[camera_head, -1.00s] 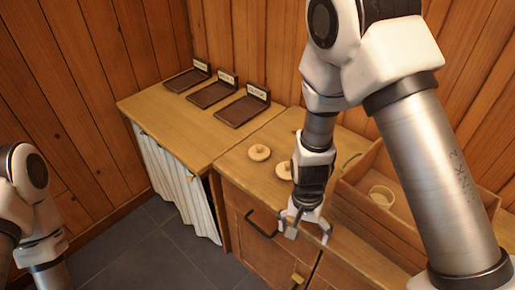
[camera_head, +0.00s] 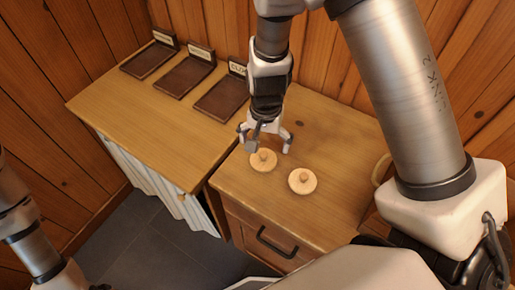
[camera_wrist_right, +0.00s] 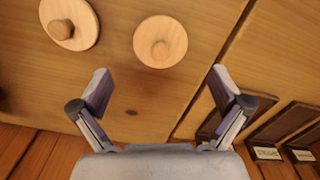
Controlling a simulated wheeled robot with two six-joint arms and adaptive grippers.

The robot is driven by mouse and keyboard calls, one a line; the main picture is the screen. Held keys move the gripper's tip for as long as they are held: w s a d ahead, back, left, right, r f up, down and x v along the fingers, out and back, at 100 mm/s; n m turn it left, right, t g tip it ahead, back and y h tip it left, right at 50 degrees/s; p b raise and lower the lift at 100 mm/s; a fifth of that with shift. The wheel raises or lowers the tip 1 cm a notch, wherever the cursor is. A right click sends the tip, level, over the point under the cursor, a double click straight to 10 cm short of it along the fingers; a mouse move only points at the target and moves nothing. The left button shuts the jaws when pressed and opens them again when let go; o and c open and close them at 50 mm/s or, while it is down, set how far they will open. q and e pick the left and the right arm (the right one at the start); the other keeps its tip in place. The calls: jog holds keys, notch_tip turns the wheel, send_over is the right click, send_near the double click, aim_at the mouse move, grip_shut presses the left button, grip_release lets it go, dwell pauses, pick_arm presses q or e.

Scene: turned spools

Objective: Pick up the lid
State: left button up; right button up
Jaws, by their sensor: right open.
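Two round pale wooden lids with centre knobs lie on the cabinet top. The left lid (camera_head: 263,161) is close to my right gripper, and the right lid (camera_head: 302,181) lies nearer the front. My right gripper (camera_head: 268,146) is open and empty, pointing down just behind and above the left lid. In the right wrist view that lid (camera_wrist_right: 160,42) is beyond the open fingers (camera_wrist_right: 162,90), centred between them, and the other lid (camera_wrist_right: 70,24) is at the upper left. Part of my left arm shows at the lower left; its gripper is out of frame.
Three dark trays with label plates, one of them nearest the lids (camera_head: 221,98), stand on the left worktop (camera_head: 150,115). A seam separates it from the cabinet top (camera_head: 335,140). A wooden plank wall closes the back. A curved wooden rim (camera_head: 381,169) shows at the right, partly behind my arm.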

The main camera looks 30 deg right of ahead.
aim_at(264, 155)
jog(key=shift+s+f, duration=0.3)
jog(key=shift+f, duration=0.25)
jog(key=shift+s+f, duration=0.25)
jog(key=shift+f, duration=0.3)
jog(key=f, duration=0.1)
jog(key=w+f, duration=0.1)
jog(key=f, duration=0.1)
jog(key=shift+a+f, duration=0.1)
jog(key=shift+f, duration=0.05)
jog(key=shift+w+f, duration=0.15)
jog(key=shift+w, duration=0.05)
jog(key=shift+s+r, duration=0.2)
jog(key=shift+s, duration=0.05)
jog(key=shift+c, duration=0.7)
jog(key=shift+s, duration=0.1)
jog(key=c, duration=1.2)
jog(key=shift+c, duration=0.7)
jog(key=shift+s, duration=0.1)
jog(key=shift+c, duration=0.2)
